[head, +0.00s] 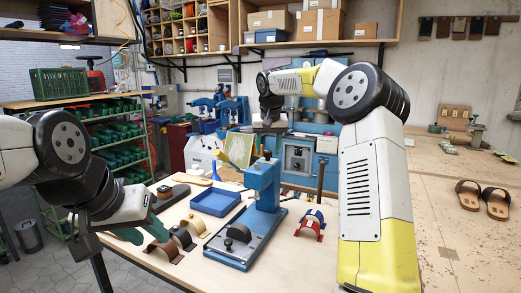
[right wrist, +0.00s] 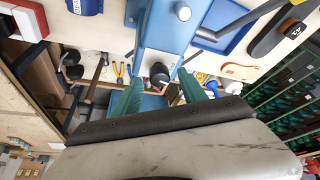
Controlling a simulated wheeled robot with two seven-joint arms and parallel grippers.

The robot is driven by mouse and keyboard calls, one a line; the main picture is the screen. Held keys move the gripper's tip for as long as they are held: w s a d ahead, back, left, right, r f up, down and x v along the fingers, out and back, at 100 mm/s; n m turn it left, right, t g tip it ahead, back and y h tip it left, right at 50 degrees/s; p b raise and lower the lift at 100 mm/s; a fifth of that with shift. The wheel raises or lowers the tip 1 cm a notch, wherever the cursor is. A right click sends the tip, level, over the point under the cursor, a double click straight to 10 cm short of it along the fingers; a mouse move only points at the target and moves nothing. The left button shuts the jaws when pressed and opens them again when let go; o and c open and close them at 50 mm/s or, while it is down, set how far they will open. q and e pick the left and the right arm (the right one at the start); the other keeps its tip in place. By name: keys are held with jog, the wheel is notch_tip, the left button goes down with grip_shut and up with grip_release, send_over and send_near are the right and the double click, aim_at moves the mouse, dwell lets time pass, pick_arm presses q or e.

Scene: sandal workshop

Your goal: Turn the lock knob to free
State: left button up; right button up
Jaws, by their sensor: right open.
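A blue press (head: 262,185) stands on a blue base plate on the bench in the head view. In the right wrist view its blue body (right wrist: 163,35) carries a round black knob (right wrist: 158,73). My right gripper (right wrist: 157,88) is open, with one green finger on each side of the knob; I cannot tell whether either touches it. In the head view the right gripper (head: 270,128) is small, behind the top of the press, and its fingertips are hard to make out. My left gripper (head: 146,234) is at the bench's left edge, its green fingers apart and empty.
A blue tray (head: 215,201) lies left of the press. Dark and tan curved straps (head: 182,238) lie nearer the left gripper. A red strap (head: 310,229) lies right of the press. Sandals (head: 470,195) rest on the right-hand table.

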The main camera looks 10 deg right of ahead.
jog(key=shift+f, duration=0.25)
jog(key=shift+c, duration=0.4)
grip_shut()
jog(key=shift+w+d+r+n+y, duration=0.1)
jog(key=shift+n+y, duration=0.5)
jog(key=shift+n, duration=0.9)
jog(key=shift+o, duration=0.4)
grip_release()
jog(key=v, duration=0.7)
jog(key=shift+r, duration=0.35)
